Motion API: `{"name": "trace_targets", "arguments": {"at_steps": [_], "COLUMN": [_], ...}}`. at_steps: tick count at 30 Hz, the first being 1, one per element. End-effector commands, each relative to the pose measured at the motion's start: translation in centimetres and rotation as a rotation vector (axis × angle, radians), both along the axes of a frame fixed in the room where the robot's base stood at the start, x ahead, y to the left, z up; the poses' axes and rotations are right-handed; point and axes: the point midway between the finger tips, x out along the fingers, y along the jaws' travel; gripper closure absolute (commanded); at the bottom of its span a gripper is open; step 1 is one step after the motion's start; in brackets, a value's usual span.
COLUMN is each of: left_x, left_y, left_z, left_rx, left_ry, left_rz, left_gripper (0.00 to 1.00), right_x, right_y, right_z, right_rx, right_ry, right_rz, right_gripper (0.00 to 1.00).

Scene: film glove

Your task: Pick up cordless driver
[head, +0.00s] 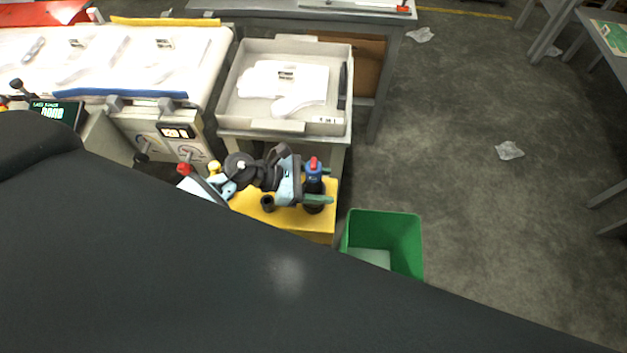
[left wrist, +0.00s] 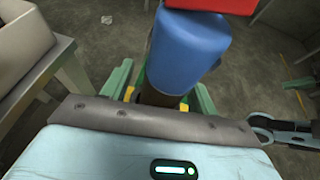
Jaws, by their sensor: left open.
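The cordless driver (head: 314,170) has a blue body, a red part on top and a dark lower part, and stands on the yellow surface. In the left wrist view the driver (left wrist: 187,47) fills the upper middle. My left gripper (head: 322,185) is open, with its green fingers on either side of the driver. The left wrist view shows the open gripper (left wrist: 160,92) with the dark part of the driver between the fingers. Whether a finger touches it I cannot tell. The driver's base is partly hidden.
A yellow-topped stand (head: 290,219) lies under the driver, and a green bin (head: 382,222) stands to its right. A grey tray (head: 230,90) with white gloves is behind. A conveyor (head: 215,50) is at the upper left. Open floor (head: 470,110) lies right.

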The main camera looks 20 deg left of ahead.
Motion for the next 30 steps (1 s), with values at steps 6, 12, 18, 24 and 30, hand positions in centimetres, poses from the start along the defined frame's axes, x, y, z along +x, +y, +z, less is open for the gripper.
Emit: {"name": "trace_targets", "arguments": {"at_steps": [6,12,18,24,30], "left_x": [0.1,0.1,0.1,0.1,0.2], "left_y": [-0.2,-0.2,-0.2,-0.2,-0.1], "left_z": [-0.2,-0.1,-0.1,0.0,1.3], "left_rx": [0.001,0.0,0.0,0.0,0.001], "left_ry": [0.0,0.0,0.0,-0.002,-0.007], "left_rz": [0.0,0.0,0.0,0.001,0.0], "left_gripper": [0.41,0.59,0.86,0.9,0.9], "right_x": [0.0,-0.1,-0.1,-0.1,0.1], "right_y": [0.0,0.0,-0.1,-0.1,-0.1], "right_z": [0.0,0.0,0.0,0.0,0.3], "right_rx": [0.0,-0.001,-0.002,-0.002,-0.001], "right_ry": [0.001,0.001,0.002,0.002,-0.004], "right_rz": [0.0,-0.001,0.0,0.0,0.0], "right_gripper": [1.0,1.0,1.0,1.0,1.0]}}
